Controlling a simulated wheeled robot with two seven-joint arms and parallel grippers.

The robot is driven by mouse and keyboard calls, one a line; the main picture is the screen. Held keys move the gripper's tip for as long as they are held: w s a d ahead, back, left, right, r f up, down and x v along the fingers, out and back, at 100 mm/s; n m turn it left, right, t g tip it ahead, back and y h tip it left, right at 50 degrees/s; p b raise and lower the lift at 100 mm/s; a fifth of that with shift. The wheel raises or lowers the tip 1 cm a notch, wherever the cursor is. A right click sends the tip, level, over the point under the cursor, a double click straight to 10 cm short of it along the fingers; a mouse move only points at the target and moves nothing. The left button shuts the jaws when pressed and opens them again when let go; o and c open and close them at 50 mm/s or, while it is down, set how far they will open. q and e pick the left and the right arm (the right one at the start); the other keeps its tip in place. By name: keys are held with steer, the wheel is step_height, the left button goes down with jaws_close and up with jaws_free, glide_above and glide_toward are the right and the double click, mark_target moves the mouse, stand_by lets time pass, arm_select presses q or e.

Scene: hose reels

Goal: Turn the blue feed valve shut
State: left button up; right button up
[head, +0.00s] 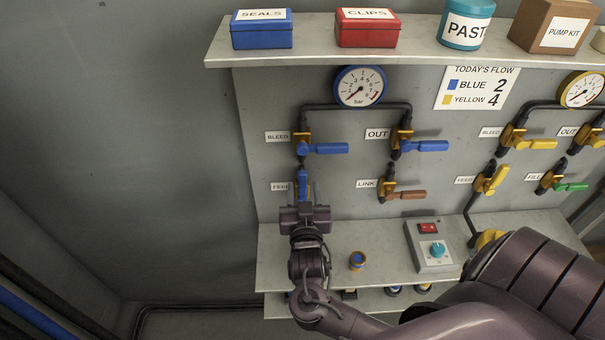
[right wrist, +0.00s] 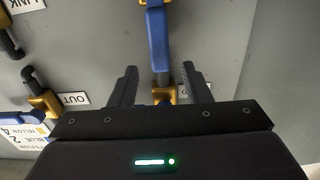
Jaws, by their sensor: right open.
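The blue feed valve (head: 303,184) is on the grey panel beside the FEED label, its lever upright along the pipe. Its blue lever also shows in the right wrist view (right wrist: 157,40), with the amber valve body at the top edge. My right gripper (head: 304,203) is in front of the valve's lower part and hides some of it. In the right wrist view my right gripper (right wrist: 160,88) is open, one finger on each side of the lever's line. The lever's end shows between the fingers; contact cannot be told. My left gripper is not in view.
The blue bleed lever (head: 323,148) is just above, level, and the blue OUT lever (head: 426,145) is to its right. The brown link lever (head: 406,195) is right of the feed valve.

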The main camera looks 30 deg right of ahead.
mark_target(302, 180)
steer(key=p+x, duration=0.1)
steer(key=x, duration=0.4)
steer(key=shift+w, duration=0.15)
jaws_close()
